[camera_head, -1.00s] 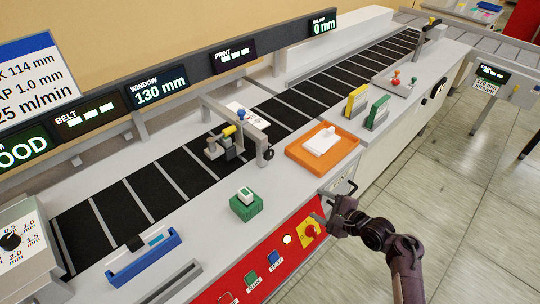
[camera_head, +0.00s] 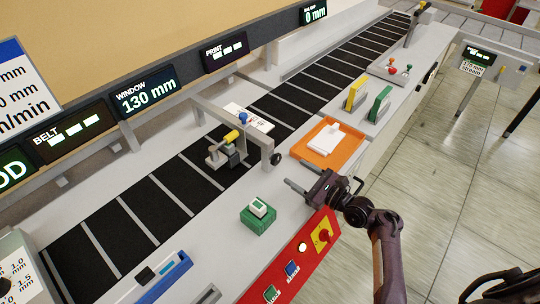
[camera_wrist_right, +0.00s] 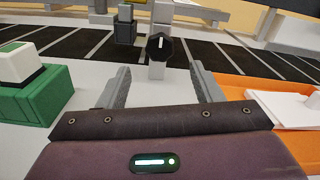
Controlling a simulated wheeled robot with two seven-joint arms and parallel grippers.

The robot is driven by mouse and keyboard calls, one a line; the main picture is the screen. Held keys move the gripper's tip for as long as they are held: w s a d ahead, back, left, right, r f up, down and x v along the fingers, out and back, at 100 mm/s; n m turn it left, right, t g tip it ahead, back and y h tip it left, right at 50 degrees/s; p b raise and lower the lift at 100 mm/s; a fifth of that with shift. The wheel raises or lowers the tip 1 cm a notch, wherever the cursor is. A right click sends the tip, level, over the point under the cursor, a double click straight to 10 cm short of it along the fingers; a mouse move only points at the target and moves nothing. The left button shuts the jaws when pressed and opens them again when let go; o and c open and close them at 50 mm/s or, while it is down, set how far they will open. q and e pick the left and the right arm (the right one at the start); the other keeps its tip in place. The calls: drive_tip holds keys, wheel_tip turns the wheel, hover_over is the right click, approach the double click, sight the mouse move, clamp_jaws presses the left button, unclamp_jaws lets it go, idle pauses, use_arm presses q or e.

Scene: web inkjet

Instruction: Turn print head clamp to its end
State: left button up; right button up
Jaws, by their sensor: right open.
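The print head (camera_head: 232,150) hangs on a grey gantry over the dark belt, with a yellow part and a blue knob on top. A round black knob (camera_head: 275,158) with a light pointer line sits at the gantry's near post; which part is the clamp is not labelled. In the right wrist view the black knob (camera_wrist_right: 159,47) is ahead, between the finger directions, its line roughly upright. My right gripper (camera_head: 296,174) is open and empty over the bench's near edge, pointing toward the knob and apart from it. Its two grey fingers (camera_wrist_right: 161,72) show in the wrist view. My left gripper is not seen.
A green block with a white top (camera_head: 258,213) stands left of my right gripper. An orange tray (camera_head: 344,153) with a white piece lies close on the right. A red control panel (camera_head: 275,275) is below. Yellow and green stands (camera_head: 379,104) are farther back.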

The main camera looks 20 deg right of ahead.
sight(279, 161)
drive_tip(key=x, duration=0.7)
drive_tip(key=shift+w+a+r, duration=0.1)
drive_tip(key=shift+w+a, duration=0.1)
drive_tip(key=c, duration=1)
